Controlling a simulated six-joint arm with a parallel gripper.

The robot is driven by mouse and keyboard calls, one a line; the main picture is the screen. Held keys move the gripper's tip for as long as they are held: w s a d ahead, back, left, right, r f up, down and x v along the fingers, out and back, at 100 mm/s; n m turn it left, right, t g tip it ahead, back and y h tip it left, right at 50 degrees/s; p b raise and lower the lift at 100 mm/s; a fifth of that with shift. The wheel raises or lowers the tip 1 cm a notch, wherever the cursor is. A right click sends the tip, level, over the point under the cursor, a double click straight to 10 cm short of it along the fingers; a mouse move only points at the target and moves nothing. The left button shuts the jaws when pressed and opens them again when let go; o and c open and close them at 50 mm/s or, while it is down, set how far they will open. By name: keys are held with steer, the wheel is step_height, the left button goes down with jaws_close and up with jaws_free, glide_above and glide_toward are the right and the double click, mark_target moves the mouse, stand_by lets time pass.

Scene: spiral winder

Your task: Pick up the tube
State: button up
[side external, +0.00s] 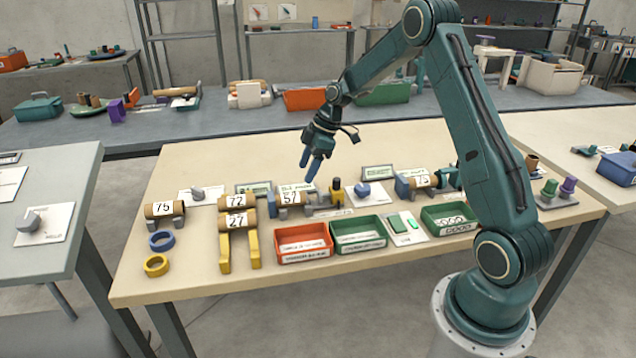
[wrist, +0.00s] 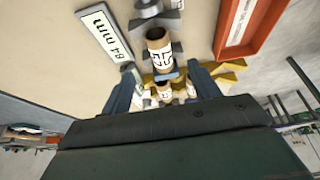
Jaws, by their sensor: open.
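Several brown cardboard tubes with white number labels lie on the table in the side external view. They include one marked 57 (side external: 290,198), one marked 72 (side external: 237,201), one marked 27 (side external: 237,220), and two marked 75, at the left (side external: 164,209) and the right (side external: 422,181). My gripper (side external: 309,167) is open and empty, pointing down above and slightly right of the 57 tube. In the wrist view a labelled tube (wrist: 159,55) shows beyond the gap between my fingers (wrist: 164,80), apart from them. Its number is hard to read, and I cannot tell which tube the task means.
A red bin (side external: 303,243) and a green bin (side external: 358,234) stand at the front of the table. Yellow supports (side external: 254,249) stand under the 27 tube. A blue ring (side external: 161,241) and a yellow ring (side external: 156,265) lie at the left. The front left corner is mostly bare.

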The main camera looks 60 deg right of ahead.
mark_target(297, 193)
steer(key=shift+x, duration=2.15)
steer(key=shift+f, duration=0.2)
steer(key=shift+x, duration=2.4)
steer(key=shift+s, duration=0.1)
steer(key=c, duration=1.1)
step_height(297, 193, up, 18)
steer(key=shift+f, duration=0.1)
